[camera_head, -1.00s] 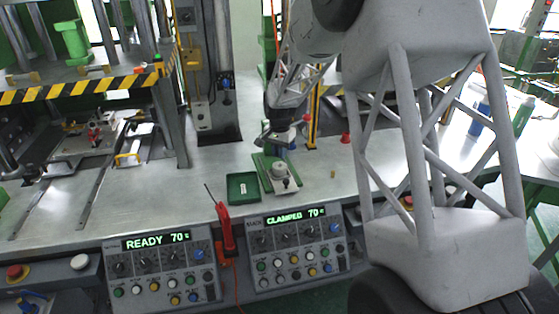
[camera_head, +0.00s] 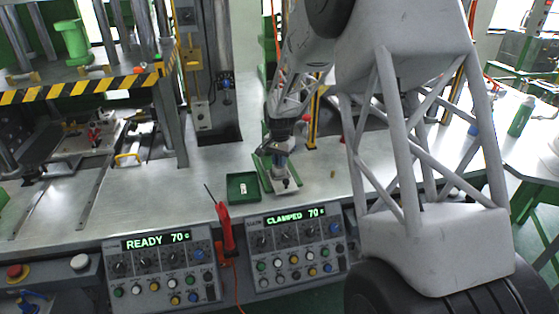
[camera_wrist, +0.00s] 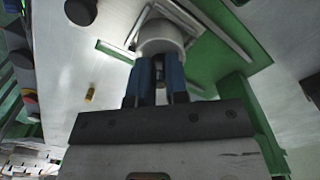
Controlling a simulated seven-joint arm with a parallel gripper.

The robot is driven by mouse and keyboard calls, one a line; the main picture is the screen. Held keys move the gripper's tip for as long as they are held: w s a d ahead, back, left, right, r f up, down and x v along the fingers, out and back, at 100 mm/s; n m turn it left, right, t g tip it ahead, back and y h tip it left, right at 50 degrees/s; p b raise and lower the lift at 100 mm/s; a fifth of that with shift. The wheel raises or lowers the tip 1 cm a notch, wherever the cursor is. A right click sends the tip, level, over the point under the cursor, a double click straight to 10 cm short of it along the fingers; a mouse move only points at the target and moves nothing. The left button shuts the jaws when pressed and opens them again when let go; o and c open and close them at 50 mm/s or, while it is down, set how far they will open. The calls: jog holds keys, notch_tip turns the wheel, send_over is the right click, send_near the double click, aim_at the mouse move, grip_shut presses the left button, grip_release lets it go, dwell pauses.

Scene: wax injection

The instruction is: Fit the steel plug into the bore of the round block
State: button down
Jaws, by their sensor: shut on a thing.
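The pale round block (camera_head: 281,184) sits in a green fixture (camera_head: 264,172) on the steel bench. In the wrist view the round block (camera_wrist: 162,36) is just beyond my fingertips. My gripper (camera_head: 281,168) is directly above the block and points down. In the wrist view my gripper (camera_wrist: 159,68) has its blue fingers close together with a small grey piece between them. This looks like the steel plug (camera_wrist: 159,70), mostly hidden by the fingers. The block's bore is hidden, and I cannot tell whether the plug touches or enters it.
A green tray (camera_head: 231,190) with a small pale piece inside stands left of the fixture.

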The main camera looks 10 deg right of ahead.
jog(key=shift+f, duration=0.4)
jog(key=shift+s+f, duration=0.15)
jog(key=shift+f, duration=0.35)
jog(key=c, duration=1.2)
grip_release()
jog(key=shift+s+f, duration=0.15)
jog(key=shift+f, duration=0.05)
jog(key=shift+c, duration=0.2)
jog(key=shift+o, duration=0.6)
notch_tip(320, 180, up, 13)
jog(key=shift+w+r, duration=0.15)
jog(key=shift+w, duration=0.15)
jog(key=shift+r, duration=0.45)
